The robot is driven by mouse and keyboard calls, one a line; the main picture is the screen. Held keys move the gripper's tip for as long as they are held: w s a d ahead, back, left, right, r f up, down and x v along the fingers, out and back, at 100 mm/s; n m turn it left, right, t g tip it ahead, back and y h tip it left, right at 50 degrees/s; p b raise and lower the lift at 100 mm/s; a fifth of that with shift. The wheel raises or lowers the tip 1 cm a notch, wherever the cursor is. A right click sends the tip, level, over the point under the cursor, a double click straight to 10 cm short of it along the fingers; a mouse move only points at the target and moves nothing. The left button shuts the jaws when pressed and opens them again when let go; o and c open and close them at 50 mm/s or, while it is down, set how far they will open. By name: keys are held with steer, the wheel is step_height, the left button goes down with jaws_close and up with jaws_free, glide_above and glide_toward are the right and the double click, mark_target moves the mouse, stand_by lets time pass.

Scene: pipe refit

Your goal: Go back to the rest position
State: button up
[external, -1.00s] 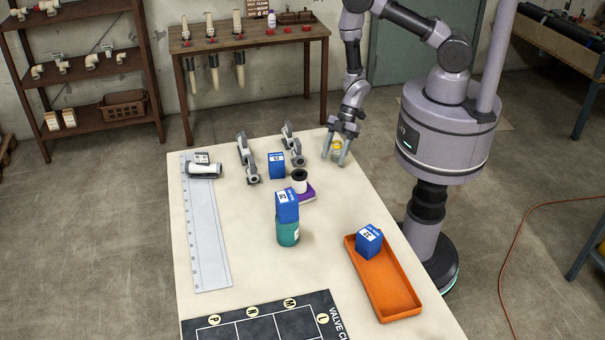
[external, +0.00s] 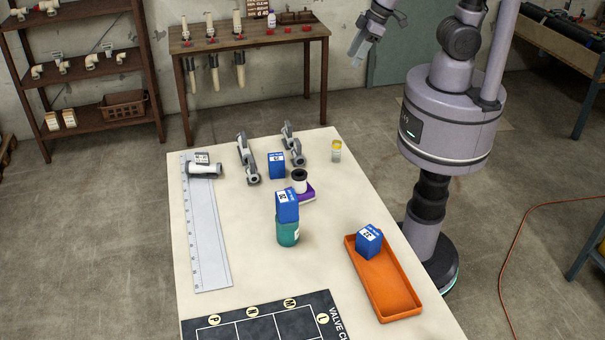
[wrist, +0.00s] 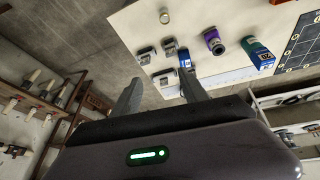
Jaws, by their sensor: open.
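My gripper (external: 361,50) is raised high behind the far right end of the table, well clear of the tabletop. Its fingers (wrist: 160,95) are spread apart in the wrist view with nothing between them. The small yellow-topped jar (external: 336,152) stands upright on the table at its far right corner, apart from the gripper. It also shows in the wrist view as a small round top (wrist: 164,16).
A workbench (external: 250,38) stands behind.

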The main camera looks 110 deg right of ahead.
steer(key=s+a+r+m+t+y, duration=0.15)
steer(key=s+a+r+y, duration=0.25)
steer(key=s+a+r, duration=0.65)
step_height(320, 180, down, 17)
steer(key=w+a+b, duration=0.1)
steer(key=w+b, duration=0.1)
steer(key=b, duration=1.3)
steer(key=shift+w+r+m, duration=0.2)
steer(key=shift+w+m, duration=0.2)
steer(key=shift+m, duration=0.05)
